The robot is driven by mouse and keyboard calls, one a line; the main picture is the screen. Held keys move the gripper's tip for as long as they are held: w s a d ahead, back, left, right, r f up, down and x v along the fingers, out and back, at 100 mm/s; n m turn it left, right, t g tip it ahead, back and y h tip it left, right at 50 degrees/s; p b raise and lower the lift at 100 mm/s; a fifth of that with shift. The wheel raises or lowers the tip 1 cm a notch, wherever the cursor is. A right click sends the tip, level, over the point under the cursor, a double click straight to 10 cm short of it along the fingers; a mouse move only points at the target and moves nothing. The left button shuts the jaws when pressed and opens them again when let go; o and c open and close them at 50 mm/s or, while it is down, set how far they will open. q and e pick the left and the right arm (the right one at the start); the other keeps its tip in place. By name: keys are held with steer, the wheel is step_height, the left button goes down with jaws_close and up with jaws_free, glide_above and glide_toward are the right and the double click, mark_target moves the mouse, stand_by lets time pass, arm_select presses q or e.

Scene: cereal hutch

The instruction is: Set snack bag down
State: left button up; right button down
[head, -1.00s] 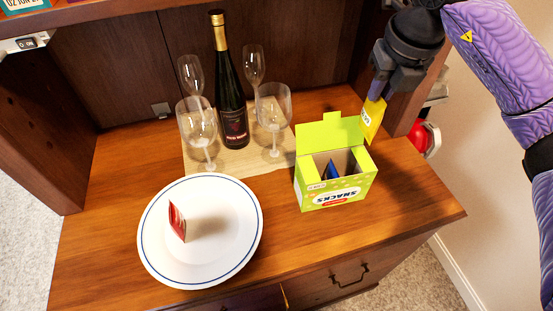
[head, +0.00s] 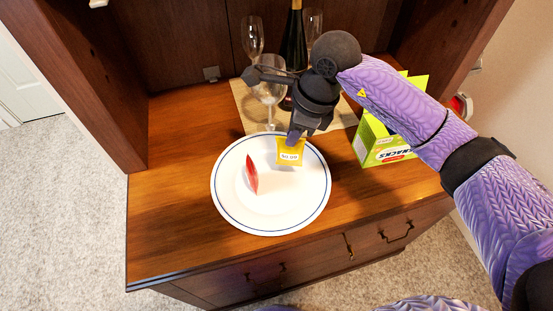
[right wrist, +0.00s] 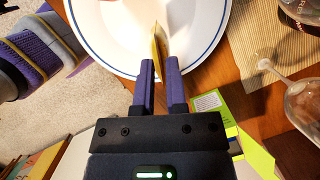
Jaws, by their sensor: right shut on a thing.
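A yellow snack bag (head: 290,153) hangs in my right gripper (head: 297,138) above the right part of the white plate with a blue rim (head: 270,211). In the right wrist view the yellow bag (right wrist: 158,46) shows edge-on at the fingertips of my right gripper (right wrist: 160,66), over the plate (right wrist: 106,52). The gripper is shut on the bag. Whether the bag's lower edge touches the plate is hard to tell. A red snack bag (head: 252,174) stands upright on the plate, left of the yellow one. My left gripper is not in view.
The green snack box (head: 381,151) stands open to the right, partly behind my arm. A wine bottle (head: 293,45) and several glasses, such as this one (head: 269,90), stand on a mat behind the plate. The wooden top left of the plate is clear.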

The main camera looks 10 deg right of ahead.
mark_target(293, 149)
step_height(293, 149, down, 5)
steer(key=shift+r+b, duration=0.2)
steer(key=shift+b, duration=0.45)
steer(key=shift+f, duration=0.1)
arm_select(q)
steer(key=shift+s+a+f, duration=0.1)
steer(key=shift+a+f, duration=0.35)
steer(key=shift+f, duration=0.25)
arm_select(e)
steer(key=shift+f, duration=0.1)
steer(key=c, duration=0.7)
jaws_free()
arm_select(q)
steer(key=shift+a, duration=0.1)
arm_select(e)
steer(key=shift+o, duration=0.2)
